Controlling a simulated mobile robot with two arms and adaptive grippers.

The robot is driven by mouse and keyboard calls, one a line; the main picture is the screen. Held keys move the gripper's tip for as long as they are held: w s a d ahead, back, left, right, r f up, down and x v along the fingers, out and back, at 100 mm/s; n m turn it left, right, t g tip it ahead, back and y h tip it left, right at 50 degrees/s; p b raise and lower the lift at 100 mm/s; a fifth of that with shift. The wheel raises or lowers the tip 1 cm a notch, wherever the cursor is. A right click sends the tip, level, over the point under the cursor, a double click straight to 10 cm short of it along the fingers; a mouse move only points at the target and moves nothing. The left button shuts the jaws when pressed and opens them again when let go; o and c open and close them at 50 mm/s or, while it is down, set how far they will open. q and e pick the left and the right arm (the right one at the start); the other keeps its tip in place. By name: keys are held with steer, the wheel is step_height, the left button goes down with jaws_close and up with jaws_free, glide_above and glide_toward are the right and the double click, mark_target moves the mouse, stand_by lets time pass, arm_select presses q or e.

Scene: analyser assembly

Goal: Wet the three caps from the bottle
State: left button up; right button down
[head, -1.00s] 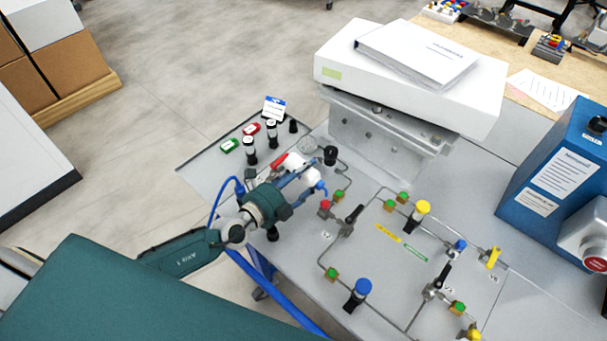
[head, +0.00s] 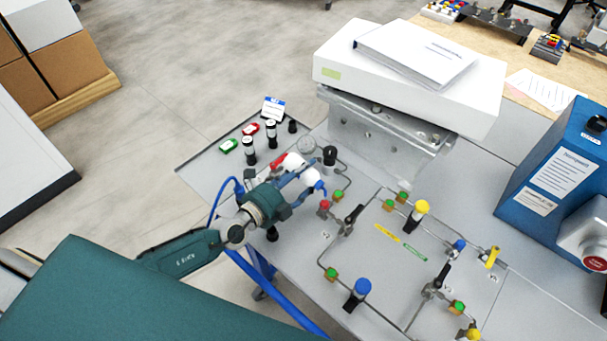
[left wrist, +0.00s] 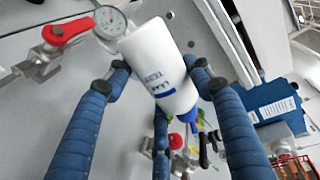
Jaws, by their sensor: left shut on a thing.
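My left gripper (head: 304,176) is shut on a white bottle (head: 309,176) with a blue cap and dark lettering. The bottle (left wrist: 158,66) is tilted, its blue cap (left wrist: 187,113) pointing down between the blue fingers in the left wrist view. In the head view its blue tip (head: 319,187) is above and close to a red cap (head: 324,205) on the panel's tubing. I cannot tell whether they touch. A blue cap (head: 459,245) and a yellow cap (head: 473,335) are farther right and nearer the front. My right gripper is not in view.
A gauge (head: 308,145) and red handle (head: 277,161) stand close behind the gripper. Black valve handles (head: 354,214) and taller blue (head: 363,287) and yellow (head: 422,207) knobs rise from the panel. A white box (head: 420,85) stands behind; a blue unit (head: 560,180) is at right.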

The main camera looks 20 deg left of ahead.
mark_target(304, 163)
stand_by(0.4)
arm_select(q)
step_height(304, 163, up, 5)
steer(key=p, duration=0.4)
steer(key=shift+r, duration=0.1)
